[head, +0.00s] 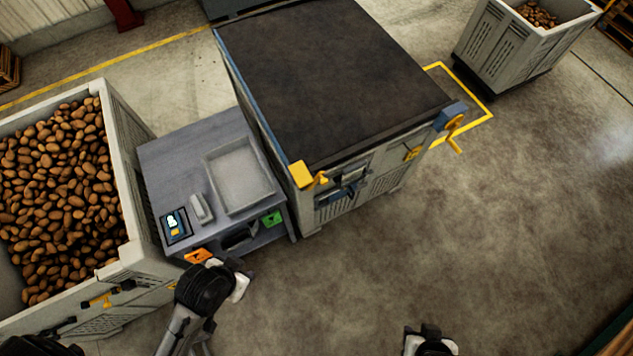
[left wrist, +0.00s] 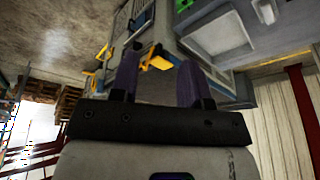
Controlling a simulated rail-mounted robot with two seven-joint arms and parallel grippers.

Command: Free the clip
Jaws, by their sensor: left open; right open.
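The potato grader (head: 335,70) has a dark top. A yellow bracket (head: 301,174) sits at its near-left corner, with a smaller yellow piece and blue-grey fittings (head: 350,183) beside it. I cannot tell which part is the clip. In the left wrist view the yellow bracket (left wrist: 157,60) shows between and beyond the open, empty purple fingers of my left gripper (left wrist: 155,70). Its fingertips are hidden in the head view, where a dark joint of that arm shows. My right gripper (head: 428,342) is open at the bottom edge, far from the grader, its fingers barely visible.
A grey bench (head: 180,150) with a shallow tray (head: 240,176), a small display (head: 175,223) and orange and green front pieces stands left of the grader. A potato-filled bin (head: 125,170) is farther left. Another bin (head: 500,48) stands back right. The floor at right is clear.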

